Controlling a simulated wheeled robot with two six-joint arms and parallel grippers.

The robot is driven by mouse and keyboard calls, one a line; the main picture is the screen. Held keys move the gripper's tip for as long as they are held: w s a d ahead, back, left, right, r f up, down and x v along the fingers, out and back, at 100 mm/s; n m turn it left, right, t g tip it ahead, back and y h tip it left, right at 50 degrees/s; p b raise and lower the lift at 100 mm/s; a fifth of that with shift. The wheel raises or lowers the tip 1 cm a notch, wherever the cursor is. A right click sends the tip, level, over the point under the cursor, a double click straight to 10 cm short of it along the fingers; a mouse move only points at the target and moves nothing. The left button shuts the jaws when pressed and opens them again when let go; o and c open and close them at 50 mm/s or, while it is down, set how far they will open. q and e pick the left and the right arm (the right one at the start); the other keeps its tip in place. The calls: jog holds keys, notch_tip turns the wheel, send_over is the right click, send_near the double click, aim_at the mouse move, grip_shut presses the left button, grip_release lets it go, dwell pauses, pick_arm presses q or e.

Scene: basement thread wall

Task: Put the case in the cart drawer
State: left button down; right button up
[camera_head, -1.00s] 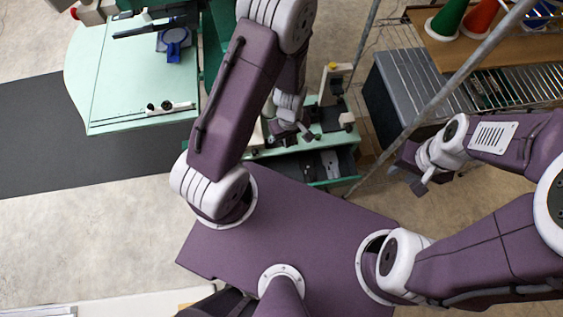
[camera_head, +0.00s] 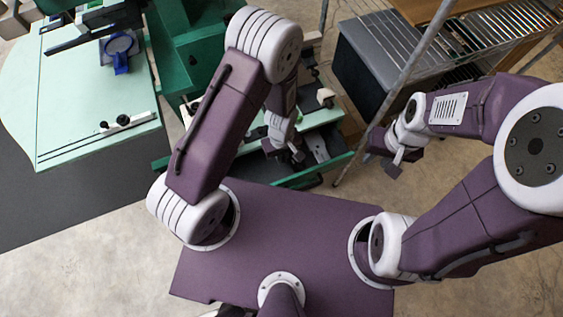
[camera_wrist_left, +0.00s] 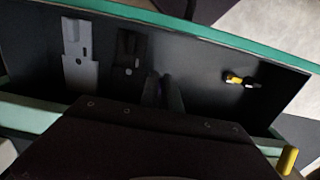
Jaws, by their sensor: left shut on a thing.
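The cart drawer (camera_head: 342,165) is pulled open, with a green rim and dark inside. In the left wrist view the drawer (camera_wrist_left: 205,75) spans the picture. My left gripper (camera_head: 290,157) points down over the drawer, and its dark fingers (camera_wrist_left: 163,93) show against the drawer floor. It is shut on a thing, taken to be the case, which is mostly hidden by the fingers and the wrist. My right gripper (camera_head: 394,166) hangs to the right of the drawer, apart from it; its finger opening is too small to judge.
In the drawer lie a grey flat tool (camera_wrist_left: 80,58), a black flat piece (camera_wrist_left: 130,55) and a yellow-black item (camera_wrist_left: 240,80). A pale green table (camera_head: 85,110) stands left. A metal rack post (camera_head: 380,105) and grey box (camera_head: 385,50) stand right.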

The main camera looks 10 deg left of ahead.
aim_at(281, 167)
pick_arm(q)
jog(key=f+b, duration=0.1)
jog(key=f, duration=0.1)
jog(key=f+b, duration=0.2)
jog(key=shift+s+a, duration=0.15)
jog(key=shift+a, duration=0.05)
jog(key=shift+d+r, duration=0.1)
jog(key=shift+r, duration=0.1)
jog(key=shift+f, duration=0.15)
jog(key=c, duration=2)
grip_release()
jog(key=o, duration=0.4)
jog(key=shift+o, duration=0.2)
